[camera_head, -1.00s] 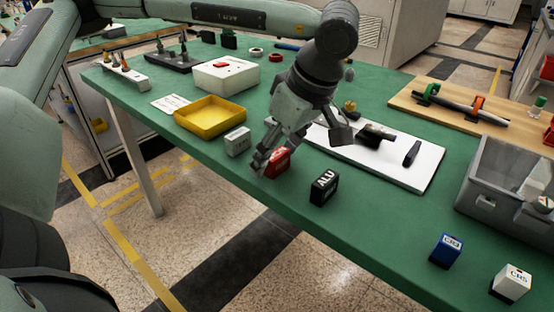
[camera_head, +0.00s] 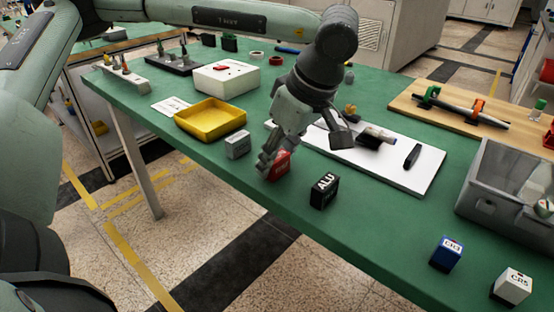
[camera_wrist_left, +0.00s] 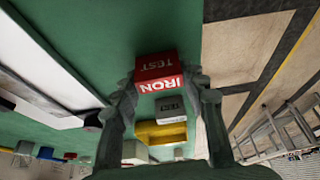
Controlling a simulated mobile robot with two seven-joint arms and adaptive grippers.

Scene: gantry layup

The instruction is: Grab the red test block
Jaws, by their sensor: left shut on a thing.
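The red test block (camera_head: 280,166) is on the green table near its front edge. In the left wrist view the red block (camera_wrist_left: 158,74) shows white lettering reading "IRON" and "TEST". My left gripper (camera_head: 270,164) reaches down from above and is shut on the red block. In the wrist view its two fingers (camera_wrist_left: 163,90) stand on either side of the block. Whether the block touches the table is hard to tell. My right gripper is not in view.
A black "ALU" block (camera_head: 324,191) stands close to the right. A grey block (camera_head: 237,144) and yellow tray (camera_head: 209,119) are to the left. A white board (camera_head: 411,172) lies behind. Blue (camera_head: 446,254) and white (camera_head: 512,287) blocks stand far right.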

